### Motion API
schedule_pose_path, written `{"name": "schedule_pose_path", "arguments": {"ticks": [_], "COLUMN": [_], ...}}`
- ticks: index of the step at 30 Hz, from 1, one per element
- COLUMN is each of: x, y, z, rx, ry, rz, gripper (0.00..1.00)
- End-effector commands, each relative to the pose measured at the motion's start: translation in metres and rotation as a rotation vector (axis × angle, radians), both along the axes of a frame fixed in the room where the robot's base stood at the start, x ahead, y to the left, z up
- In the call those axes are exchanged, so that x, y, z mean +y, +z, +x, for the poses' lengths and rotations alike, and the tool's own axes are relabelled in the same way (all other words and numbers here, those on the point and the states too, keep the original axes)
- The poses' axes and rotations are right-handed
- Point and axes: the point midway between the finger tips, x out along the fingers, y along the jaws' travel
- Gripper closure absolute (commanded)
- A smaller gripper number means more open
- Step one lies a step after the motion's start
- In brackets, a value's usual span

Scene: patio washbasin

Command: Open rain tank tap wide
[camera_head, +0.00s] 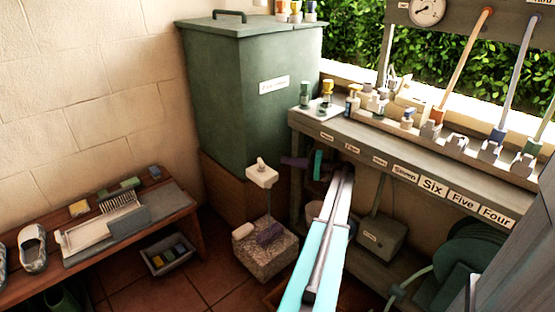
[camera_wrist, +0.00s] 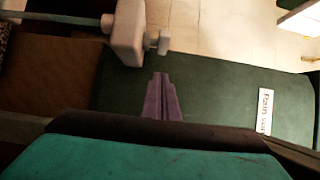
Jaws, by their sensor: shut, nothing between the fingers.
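The dark green rain tank (camera_head: 225,90) stands in the back corner, with a white label on its front; its side also fills much of the wrist view (camera_wrist: 210,85). A pale block-shaped fitting (camera_head: 261,172), seemingly the tap, tops a thin upright post in front of the tank. In the wrist view the fitting (camera_wrist: 128,30) has a small knob on its end. My gripper (camera_head: 290,161) is to the right of the fitting in the head view, its purple fingers pointing towards it. In the wrist view my gripper (camera_wrist: 160,80) is shut and empty, apart from the knob.
A stone block (camera_head: 265,255) bears the post, a white piece and a purple piece. A shelf unit (camera_head: 400,165) with bottles, hoses and number labels stands right. A low wooden bench (camera_head: 165,215) with shoes and a tray stands left. Floor shows between them.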

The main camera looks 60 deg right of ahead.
Motion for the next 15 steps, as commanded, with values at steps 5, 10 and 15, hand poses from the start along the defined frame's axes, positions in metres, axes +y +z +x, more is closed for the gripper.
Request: {"name": "schedule_pose_path", "arguments": {"ticks": [5,10,15], "x": [-0.007,-0.009,-0.010], "y": [0.000,0.000,-0.001], "z": [-0.024,-0.035,-0.038], "rx": [0.000,0.000,0.000], "ry": [-0.001,0.000,0.000], "rz": [0.000,0.000,0.000], "gripper": [1.00,1.00,1.00]}}
